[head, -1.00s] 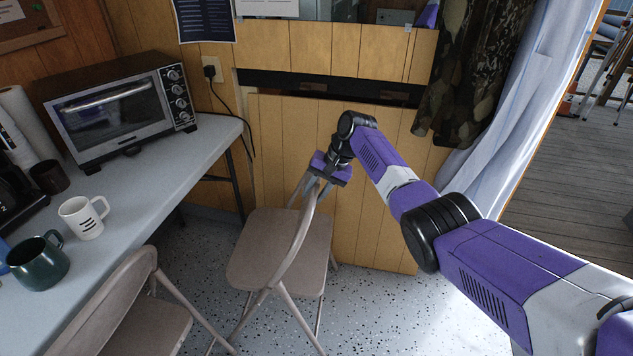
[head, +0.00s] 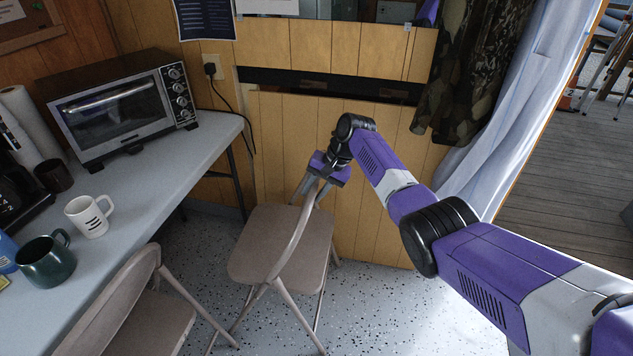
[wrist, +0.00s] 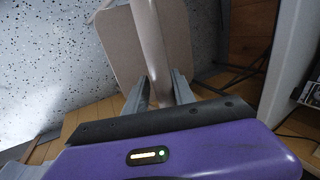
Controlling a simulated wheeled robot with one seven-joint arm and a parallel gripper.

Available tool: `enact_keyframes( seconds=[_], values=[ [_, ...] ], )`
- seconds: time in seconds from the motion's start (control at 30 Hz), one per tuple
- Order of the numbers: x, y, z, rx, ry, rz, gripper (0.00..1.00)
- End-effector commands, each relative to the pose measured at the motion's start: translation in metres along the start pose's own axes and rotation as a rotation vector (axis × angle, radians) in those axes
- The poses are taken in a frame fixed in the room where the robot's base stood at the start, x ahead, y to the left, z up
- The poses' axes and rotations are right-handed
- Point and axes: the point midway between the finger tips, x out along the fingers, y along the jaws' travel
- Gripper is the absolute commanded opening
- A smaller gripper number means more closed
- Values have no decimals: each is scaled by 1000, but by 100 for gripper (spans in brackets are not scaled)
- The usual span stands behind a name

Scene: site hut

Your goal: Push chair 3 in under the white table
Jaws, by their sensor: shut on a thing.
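A beige folding chair (head: 272,246) stands on the speckled floor, apart from the table's right side, its seat facing the table. I cannot read a number on it. The white table (head: 190,168) runs along the left. My gripper (head: 315,184) is shut on the top of the chair's backrest frame. In the wrist view the chair's frame (wrist: 147,45) runs between the two fingers (wrist: 158,92), with the seat (wrist: 105,42) beyond.
A second beige chair (head: 150,315) stands at the table's near side. A toaster oven (head: 122,108), a white mug (head: 89,216) and a green mug (head: 44,261) stand on the table. A wood-panelled wall (head: 370,215) is close behind the gripped chair. Bare floor (head: 400,310) lies to the right.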

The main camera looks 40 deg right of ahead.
Motion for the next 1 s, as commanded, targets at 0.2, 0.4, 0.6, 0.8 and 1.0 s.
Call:
enact_keyframes(
  seconds=[0.2, 0.4, 0.6, 0.8, 1.0],
  values=[
    [-11, -10, -2, 13, 23, -21, 0],
    [-12, -12, 1, 30, 34, -28, 0],
    [-12, -12, 4, 46, 43, -32, 0],
    [-11, -12, 3, 49, 46, -34, 0],
    [-11, -11, 4, 48, 45, -34, 0]
  ],
)
